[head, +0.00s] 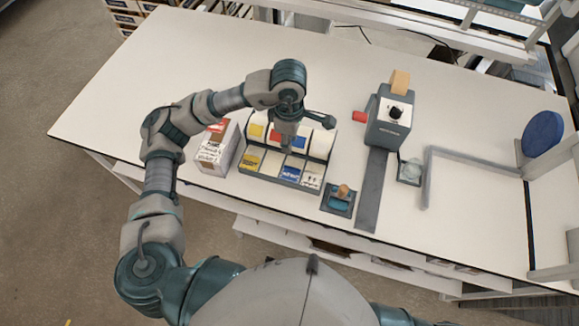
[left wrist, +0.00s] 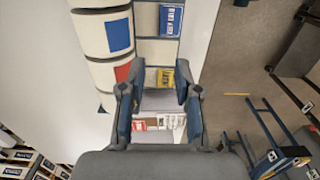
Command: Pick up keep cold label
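The label dispenser (head: 240,171) stands near the table's front edge, with white rolls behind a row of compartments. Blue labels (head: 291,173) lie in a front compartment; they also show at the top of the left wrist view (left wrist: 171,20). Their print is too small to read, so I cannot confirm which says keep cold. Yellow labels (head: 250,161) lie left of them and show just beyond my fingers in the left wrist view (left wrist: 165,78). My left gripper (head: 286,144) points down above the dispenser; its fingers (left wrist: 158,112) are apart and empty. My right gripper is out of view.
A white printed box (head: 213,150) stands left of the dispenser. A small stamp (head: 341,194) on a pad sits to its right. A grey machine (head: 389,120) with a red knob stands farther right. The table's left part is clear.

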